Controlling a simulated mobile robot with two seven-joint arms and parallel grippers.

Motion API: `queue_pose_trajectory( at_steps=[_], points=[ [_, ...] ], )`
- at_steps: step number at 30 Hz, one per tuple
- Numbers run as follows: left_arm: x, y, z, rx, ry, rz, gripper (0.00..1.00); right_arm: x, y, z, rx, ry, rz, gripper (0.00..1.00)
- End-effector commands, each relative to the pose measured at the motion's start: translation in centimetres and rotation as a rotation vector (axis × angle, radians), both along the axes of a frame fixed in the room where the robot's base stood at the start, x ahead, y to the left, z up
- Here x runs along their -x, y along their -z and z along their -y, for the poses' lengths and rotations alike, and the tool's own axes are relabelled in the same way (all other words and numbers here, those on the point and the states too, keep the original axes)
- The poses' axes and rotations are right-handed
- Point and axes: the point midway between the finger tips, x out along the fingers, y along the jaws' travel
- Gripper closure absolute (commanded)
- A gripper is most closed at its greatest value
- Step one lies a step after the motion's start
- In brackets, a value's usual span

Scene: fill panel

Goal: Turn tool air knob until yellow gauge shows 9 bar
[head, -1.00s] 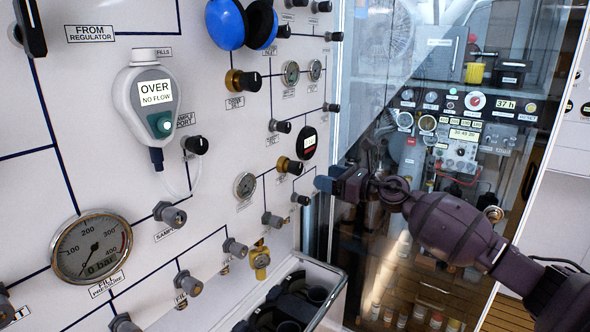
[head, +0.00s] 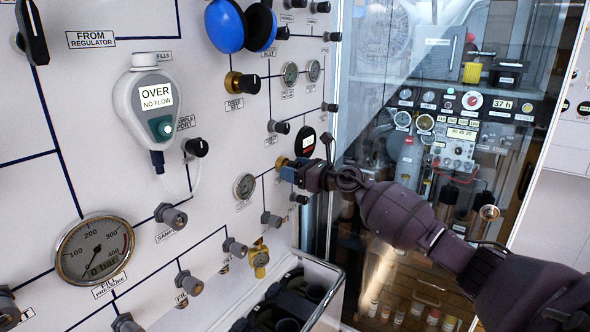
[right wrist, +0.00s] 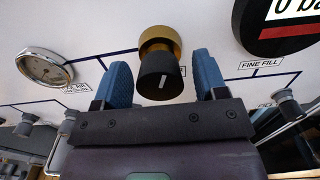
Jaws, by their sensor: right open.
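My right gripper (head: 290,172) is at the panel, its blue fingers open. In the right wrist view a black knob with a brass collar (right wrist: 160,74) sits between the open fingertips (right wrist: 160,68), with a gap on both sides. My left gripper is not in view.
A round white gauge (right wrist: 45,67) is left of the knob, and a black digital gauge (right wrist: 285,22) is above right. Small grey knobs (head: 271,219) stick out below. A glass pane (head: 400,60) is at the right.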

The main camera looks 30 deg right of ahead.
Motion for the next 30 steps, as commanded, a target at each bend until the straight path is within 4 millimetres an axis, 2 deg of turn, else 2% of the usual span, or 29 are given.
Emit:
queue_pose_trajectory(
  at_steps=[4,12,14,23,30],
  points=[
    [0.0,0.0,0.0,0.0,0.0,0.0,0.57,0.0,0.0,0.0,0.0,0.0,0.0,0.34],
    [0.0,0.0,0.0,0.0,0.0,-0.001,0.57,0.0,0.0,0.0,0.0,0.0,0.0,0.76],
    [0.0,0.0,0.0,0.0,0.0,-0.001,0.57,0.0,0.0,0.0,0.0,0.0,0.0,0.82],
    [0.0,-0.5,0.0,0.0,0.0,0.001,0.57,0.0,-0.1,0.0,-0.04,0.0,-0.016,0.82],
    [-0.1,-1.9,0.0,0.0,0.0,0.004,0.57,0.1,-0.3,0.0,-0.171,-0.001,-0.072,0.82]
  ],
)
